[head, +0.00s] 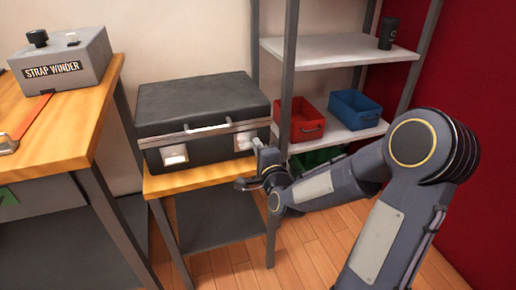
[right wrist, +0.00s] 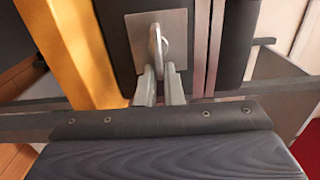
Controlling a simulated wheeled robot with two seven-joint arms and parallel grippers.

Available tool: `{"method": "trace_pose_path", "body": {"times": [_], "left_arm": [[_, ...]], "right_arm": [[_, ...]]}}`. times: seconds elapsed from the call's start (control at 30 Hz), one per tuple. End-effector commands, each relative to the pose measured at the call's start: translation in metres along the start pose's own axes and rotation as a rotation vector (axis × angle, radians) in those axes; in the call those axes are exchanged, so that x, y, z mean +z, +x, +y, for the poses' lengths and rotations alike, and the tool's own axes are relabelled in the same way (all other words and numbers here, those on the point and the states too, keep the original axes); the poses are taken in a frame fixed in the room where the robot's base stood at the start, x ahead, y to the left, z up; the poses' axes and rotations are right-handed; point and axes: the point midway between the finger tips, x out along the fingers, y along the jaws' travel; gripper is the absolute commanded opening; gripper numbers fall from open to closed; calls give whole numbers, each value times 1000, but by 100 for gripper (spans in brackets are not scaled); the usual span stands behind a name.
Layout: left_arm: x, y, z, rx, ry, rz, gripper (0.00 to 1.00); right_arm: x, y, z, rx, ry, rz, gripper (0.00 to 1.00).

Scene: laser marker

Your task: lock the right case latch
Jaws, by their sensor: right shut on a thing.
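A black case (head: 203,105) with a light metal band sits shut on a small wooden-topped stand. Its left latch (head: 174,154) is on the front face. The right latch (head: 245,139) is at the front right, partly covered by my right gripper (head: 256,148). In the right wrist view, the right latch's square metal plate (right wrist: 175,20) carries a raised metal lever or loop (right wrist: 155,42). My right gripper (right wrist: 157,72) has its fingers close together on that lever's lower end. Whether the latch is locked cannot be told. My left gripper is out of view.
The case handle (head: 208,127) sits between the latches. A workbench (head: 75,125) with a strap winder (head: 62,62) stands at left. A metal shelf (head: 330,48) with red (head: 299,120) and blue (head: 354,109) bins stands close at right. The floor in front is clear.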

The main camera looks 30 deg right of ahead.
Motion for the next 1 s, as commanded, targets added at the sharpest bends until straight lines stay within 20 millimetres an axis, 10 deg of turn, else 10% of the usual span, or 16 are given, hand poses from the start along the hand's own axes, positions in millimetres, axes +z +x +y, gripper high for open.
{"method": "trace_pose_path", "body": {"times": [0.2, 0.53, 1.0], "left_arm": [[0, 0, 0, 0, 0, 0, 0], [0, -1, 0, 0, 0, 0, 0], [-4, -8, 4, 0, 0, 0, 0]], "right_arm": [[-1, 0, 0, 0, 0, 2, 29], [0, -5, 0, 0, -1, 1, 29], [-1, -73, -1, -1, -2, 2, 29]]}}
